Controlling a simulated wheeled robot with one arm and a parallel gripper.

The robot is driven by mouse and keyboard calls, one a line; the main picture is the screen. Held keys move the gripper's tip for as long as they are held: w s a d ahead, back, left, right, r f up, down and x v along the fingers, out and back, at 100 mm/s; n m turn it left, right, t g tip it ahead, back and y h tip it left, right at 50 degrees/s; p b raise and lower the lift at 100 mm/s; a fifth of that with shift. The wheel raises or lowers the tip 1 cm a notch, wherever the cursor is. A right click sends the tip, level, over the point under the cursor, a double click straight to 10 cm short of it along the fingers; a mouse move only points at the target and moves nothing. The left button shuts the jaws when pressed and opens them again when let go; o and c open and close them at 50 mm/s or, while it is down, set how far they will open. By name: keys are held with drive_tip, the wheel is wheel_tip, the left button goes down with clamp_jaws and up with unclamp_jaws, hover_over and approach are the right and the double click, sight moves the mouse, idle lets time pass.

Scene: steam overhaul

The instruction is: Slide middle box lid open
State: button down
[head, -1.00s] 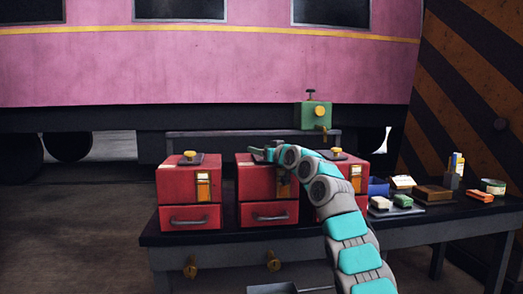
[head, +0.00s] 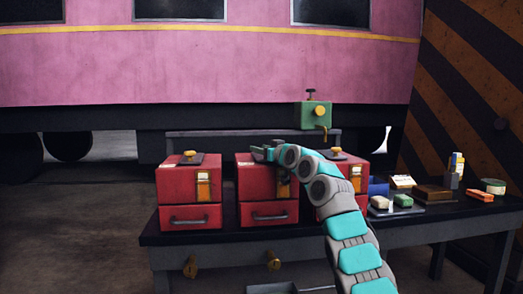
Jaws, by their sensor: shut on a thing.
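The middle box (head: 256,190) is a red box on the dark bench, between two like red boxes. It has a front drawer with a grey handle. My gripper (head: 260,153) is at the top of the middle box, shut on the lid's knob, which the fingers hide. The lid itself is mostly covered by my gripper and wrist, so I cannot tell how far it is open. My arm comes in from the lower right and covers the middle box's right side and part of the right box.
The left red box (head: 189,190) and the right red box (head: 352,173) have yellow knobs on top. A green device (head: 313,115) stands behind. Small items and a brown box (head: 434,192) crowd the bench's right end. A pink carriage (head: 260,60) fills the back.

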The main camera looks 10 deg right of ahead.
sight(265, 164)
idle(0.7)
drive_tip(key=b, duration=0.1)
drive_tip(key=s+b, duration=0.1)
drive_tip(key=b, duration=0.1)
drive_tip(key=shift+s+f, duration=0.2)
drive_tip(key=shift+f, duration=0.05)
drive_tip(key=s+b, duration=0.4)
drive_tip(key=s, duration=0.1)
drive_tip(key=shift+s+r, duration=0.2)
drive_tip(key=shift+c, duration=1.9)
unclamp_jaws()
drive_tip(key=shift+s, duration=0.1)
